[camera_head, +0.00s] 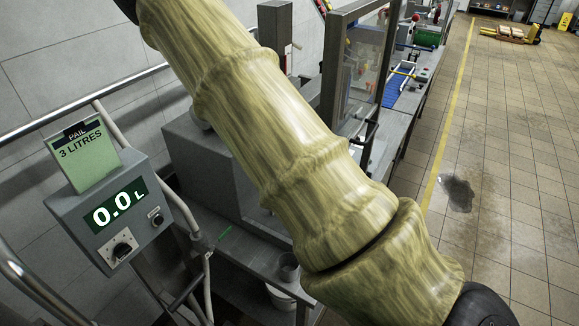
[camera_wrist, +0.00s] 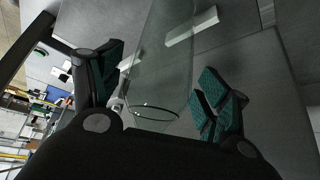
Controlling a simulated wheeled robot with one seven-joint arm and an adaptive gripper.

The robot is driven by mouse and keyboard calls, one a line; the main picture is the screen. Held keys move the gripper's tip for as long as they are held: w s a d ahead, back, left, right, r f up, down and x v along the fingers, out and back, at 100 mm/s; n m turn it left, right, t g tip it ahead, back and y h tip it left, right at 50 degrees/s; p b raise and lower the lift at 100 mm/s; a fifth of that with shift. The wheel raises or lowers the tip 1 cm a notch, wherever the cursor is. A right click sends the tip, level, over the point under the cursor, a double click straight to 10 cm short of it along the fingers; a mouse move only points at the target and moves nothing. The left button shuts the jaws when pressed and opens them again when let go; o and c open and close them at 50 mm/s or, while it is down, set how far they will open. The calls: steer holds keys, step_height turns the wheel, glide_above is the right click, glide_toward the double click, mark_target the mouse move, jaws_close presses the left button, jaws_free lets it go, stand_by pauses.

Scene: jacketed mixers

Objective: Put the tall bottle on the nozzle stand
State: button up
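A clear, glass-like vessel (camera_wrist: 165,60), probably the tall bottle, shows in the wrist view. It runs from the top edge down between my two green-padded fingers, and a rounded rim or base line shows at its lower end. In the head view my gripper and the bottle are out of sight. I cannot make out the nozzle stand for certain. A meter box (camera_head: 112,215) reads 0.0 L under a "PAIL 3 LITRES" card (camera_head: 82,153).
My arm crosses the head view and hides much of the bench. A grey cup-like fitting (camera_head: 287,266) sits above a white pail (camera_head: 281,298). A framed clear guard (camera_head: 360,70) stands behind the arm. Hoses and rails lie around the meter. The tiled floor at right is open.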

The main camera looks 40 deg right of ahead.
steer(key=shift+r, duration=0.15)
steer(key=shift+r, duration=0.15)
steer(key=v, duration=1.2)
stand_by(0.4)
